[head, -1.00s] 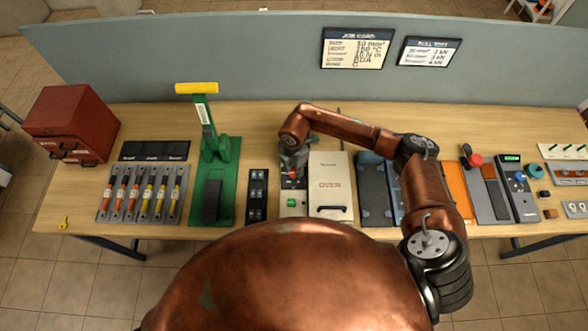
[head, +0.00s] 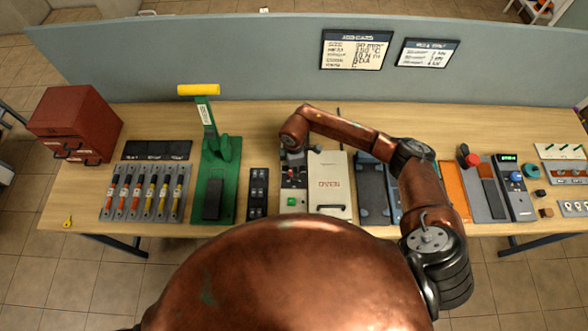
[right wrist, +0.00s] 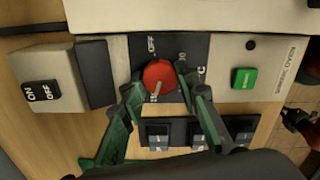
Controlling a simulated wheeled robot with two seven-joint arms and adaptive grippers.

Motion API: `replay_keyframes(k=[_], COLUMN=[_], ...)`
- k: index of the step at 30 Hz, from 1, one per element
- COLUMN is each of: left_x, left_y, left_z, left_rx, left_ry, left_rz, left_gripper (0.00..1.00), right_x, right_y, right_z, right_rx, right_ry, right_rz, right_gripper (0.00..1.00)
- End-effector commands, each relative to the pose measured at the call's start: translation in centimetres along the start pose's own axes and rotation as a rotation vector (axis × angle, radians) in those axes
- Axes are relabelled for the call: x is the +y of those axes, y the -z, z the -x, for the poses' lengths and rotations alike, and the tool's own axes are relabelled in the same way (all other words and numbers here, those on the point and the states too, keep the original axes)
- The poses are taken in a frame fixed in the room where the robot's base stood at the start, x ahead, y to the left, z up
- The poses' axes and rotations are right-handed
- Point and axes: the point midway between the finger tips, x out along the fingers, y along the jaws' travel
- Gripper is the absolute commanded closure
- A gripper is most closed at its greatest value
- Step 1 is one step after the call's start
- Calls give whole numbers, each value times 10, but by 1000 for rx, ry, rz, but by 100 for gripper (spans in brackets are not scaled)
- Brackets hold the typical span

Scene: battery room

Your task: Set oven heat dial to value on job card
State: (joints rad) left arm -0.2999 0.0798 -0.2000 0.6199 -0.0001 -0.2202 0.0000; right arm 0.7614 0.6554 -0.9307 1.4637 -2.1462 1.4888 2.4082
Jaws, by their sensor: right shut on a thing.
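The oven (head: 331,186) is a pale box with a control panel (head: 293,190) on its left side. The red round heat dial (right wrist: 159,76) has a pale pointer line, aimed towards the lower edge in the right wrist view. Dark panel lettering beside it is partly hidden. My right gripper (right wrist: 163,88) is shut on the dial, with a green finger on each side. In the head view my right gripper (head: 292,160) hangs over the panel. The job card (head: 356,50) is on the grey partition; a line resembling 150 °C is blurred.
An ON/OFF switch (right wrist: 41,92) and a green button (right wrist: 244,78) flank the dial. A row of black switches (right wrist: 185,133) lies close beside the panel. A green lever press (head: 215,180) stands to the left, and blue-grey trays (head: 372,190) to the right.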

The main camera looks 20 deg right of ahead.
Motion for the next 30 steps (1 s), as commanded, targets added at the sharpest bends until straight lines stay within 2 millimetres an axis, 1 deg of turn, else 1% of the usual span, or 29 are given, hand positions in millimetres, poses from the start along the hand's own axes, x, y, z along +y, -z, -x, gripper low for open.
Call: replay_keyframes(k=[9,10,17,26,30], left_x=[0,0,0,-2,-1], left_y=[0,0,0,-1,-1], left_z=[0,0,0,0,0], left_rx=[0,0,0,-1,-1], left_ry=[0,0,0,2,1], left_rz=[0,0,0,0,0], left_gripper=[100,100,100,100,100], right_x=[0,0,0,0,2], right_y=[0,0,0,0,0], right_z=[0,0,0,1,14], right_rx=[0,0,0,0,1], right_ry=[0,0,0,-1,-3], right_rz=[-4,-4,-3,-2,-2], right_gripper=[95,70,54,53,53])
